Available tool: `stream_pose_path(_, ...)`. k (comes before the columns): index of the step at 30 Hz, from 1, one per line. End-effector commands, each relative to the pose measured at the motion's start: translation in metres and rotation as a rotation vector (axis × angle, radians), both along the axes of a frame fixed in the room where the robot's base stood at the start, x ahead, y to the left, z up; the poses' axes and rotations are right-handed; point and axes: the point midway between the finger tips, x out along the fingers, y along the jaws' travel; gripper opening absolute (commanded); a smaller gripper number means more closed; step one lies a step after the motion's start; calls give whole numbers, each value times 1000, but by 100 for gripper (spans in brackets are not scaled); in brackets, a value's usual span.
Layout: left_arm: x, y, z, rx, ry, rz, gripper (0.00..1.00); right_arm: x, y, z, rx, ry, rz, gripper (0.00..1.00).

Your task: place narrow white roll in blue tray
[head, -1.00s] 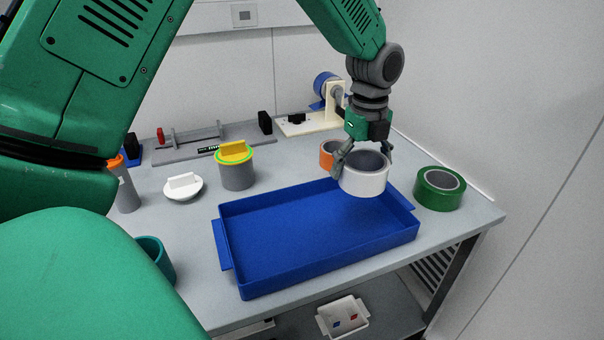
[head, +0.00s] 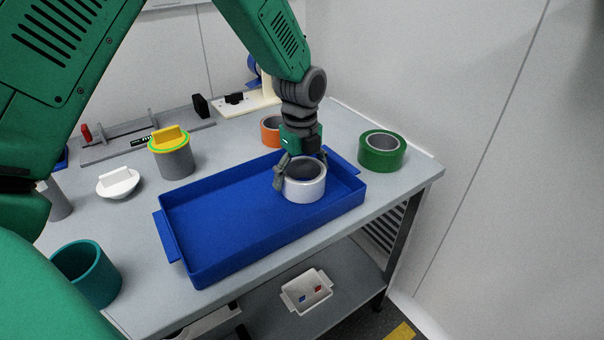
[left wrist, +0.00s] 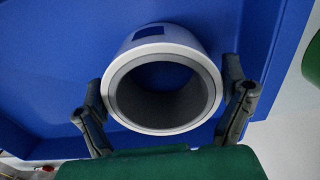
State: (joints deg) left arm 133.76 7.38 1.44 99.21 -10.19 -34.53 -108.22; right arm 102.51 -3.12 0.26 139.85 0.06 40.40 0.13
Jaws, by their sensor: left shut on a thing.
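The white roll (head: 305,188) is a short white ring with a grey inner core. My left gripper (head: 300,172) is shut on it, with one finger on each side; the left wrist view shows the gripper (left wrist: 165,112) around the roll (left wrist: 160,38) too. The roll is upright over the right end of the blue tray (head: 178,274), within its walls in the head view. I cannot tell whether it touches the tray floor. The tray (left wrist: 60,60) fills most of the left wrist view behind the roll. My right gripper is not in view.
A green roll (head: 392,160) stands right of the tray and an orange roll (head: 270,131) behind it. A grey canister with a yellow lid (head: 177,163), a white lid (head: 117,184) and a teal cup (head: 95,285) stand left. A white bin (head: 294,296) is on the lower shelf.

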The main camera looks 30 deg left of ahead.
Motion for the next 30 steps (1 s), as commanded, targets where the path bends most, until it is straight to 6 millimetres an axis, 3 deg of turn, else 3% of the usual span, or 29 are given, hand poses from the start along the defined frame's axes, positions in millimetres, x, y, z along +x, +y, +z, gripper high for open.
stream_pose_path(1, 0, 0, -1, 0, 0, 0, 55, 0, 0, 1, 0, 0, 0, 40)
stream_pose_path(2, 0, 0, -1, 0, 1, 0, 98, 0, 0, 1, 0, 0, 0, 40)
stream_pose_path(3, 0, 0, -1, 0, 1, 0, 100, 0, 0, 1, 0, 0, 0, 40)
stream_pose_path(14, 1, 0, 7, -1, -2, 0, 100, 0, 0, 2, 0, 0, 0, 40)
stream_pose_path(30, 1, 1, 108, 0, -1, 0, 100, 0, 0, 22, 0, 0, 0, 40)
